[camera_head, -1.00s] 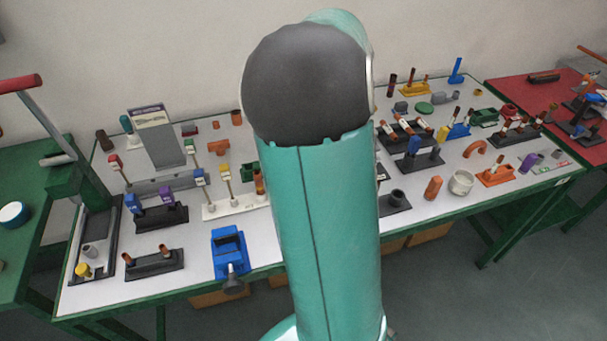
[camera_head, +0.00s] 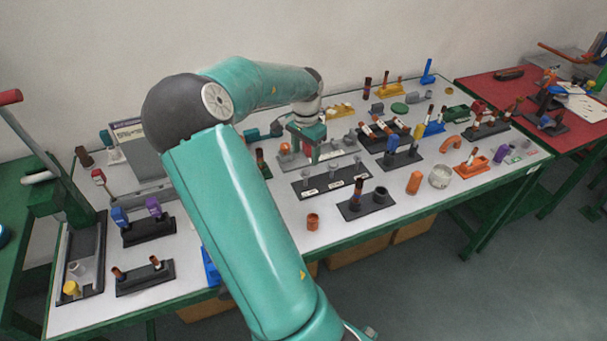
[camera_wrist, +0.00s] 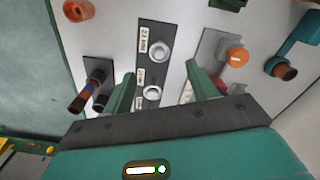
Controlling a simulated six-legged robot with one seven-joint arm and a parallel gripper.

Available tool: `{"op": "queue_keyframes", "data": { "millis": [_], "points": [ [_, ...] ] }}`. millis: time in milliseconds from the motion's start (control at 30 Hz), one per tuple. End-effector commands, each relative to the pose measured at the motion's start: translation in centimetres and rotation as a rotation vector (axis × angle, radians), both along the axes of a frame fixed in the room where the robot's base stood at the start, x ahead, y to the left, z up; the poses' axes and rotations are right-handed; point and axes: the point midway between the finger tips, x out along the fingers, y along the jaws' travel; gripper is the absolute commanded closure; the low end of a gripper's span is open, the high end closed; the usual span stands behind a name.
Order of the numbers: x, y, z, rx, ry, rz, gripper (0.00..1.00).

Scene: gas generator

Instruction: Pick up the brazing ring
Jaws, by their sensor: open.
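A dark labelled plate (camera_head: 310,188) lies mid-table below my gripper (camera_head: 310,150). In the wrist view this plate (camera_wrist: 152,32) carries silvery round pieces, a far one (camera_wrist: 160,52) and a nearer one (camera_wrist: 152,92). The label text is too small to read. A short copper-coloured hollow piece (camera_head: 313,222) stands alone near the front edge; it also shows in the wrist view (camera_wrist: 78,10). I cannot tell which piece is the brazing ring. In the wrist view my gripper (camera_wrist: 161,72) is open, its two green fingers apart above the plate, with nothing held between them.
A dark stand with copper tubes (camera_wrist: 95,88) is left of the fingers in the wrist view. A grey fixture with an orange cap (camera_wrist: 237,57) is to the right. Many other stands fill the table. The front strip around the copper-coloured piece is clear.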

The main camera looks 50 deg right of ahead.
Motion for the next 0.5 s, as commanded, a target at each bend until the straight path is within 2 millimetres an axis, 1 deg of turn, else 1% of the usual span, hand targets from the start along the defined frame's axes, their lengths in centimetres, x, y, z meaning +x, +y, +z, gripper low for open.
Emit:
{"op": "queue_keyframes", "data": {
  "millis": [33, 233, 400, 500],
  "points": [
    [-0.1, 0.0, -0.6, 0.0, 0.002, -0.001, 0.42],
    [0.0, 0.2, -2.1, 0.0, 0.003, 0.0, 0.42],
    [0.0, 0.3, -4.8, 0.0, 0.004, 0.003, 0.42],
    [0.1, 0.4, -5.9, -0.001, 0.002, 0.003, 0.42]
  ]
}}
